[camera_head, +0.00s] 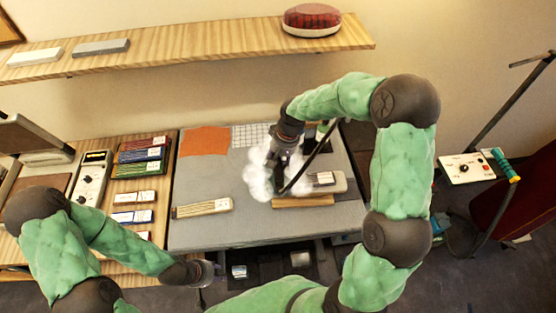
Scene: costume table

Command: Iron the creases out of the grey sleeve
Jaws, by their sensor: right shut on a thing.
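My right gripper (284,150) is over the middle of the grey padded table top (238,225), shut on what looks like a dark iron, mostly hidden by the gripper and steam. White steam (259,180) billows around it. A pale grey rounded piece (340,183), perhaps the end of the grey sleeve on its board, shows just right of the steam, above a wooden base (303,201). Creases cannot be made out. My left gripper (211,271) is low, by the table's front edge, away from the sleeve; its fingers are too small to read.
A black hose (318,155) slants down to the iron. An orange cloth (204,141), a checked cloth (250,135) and a striped bundle (202,208) lie on the grey top. Labelled boxes (139,157) stand left. A shelf (190,50) crosses the back.

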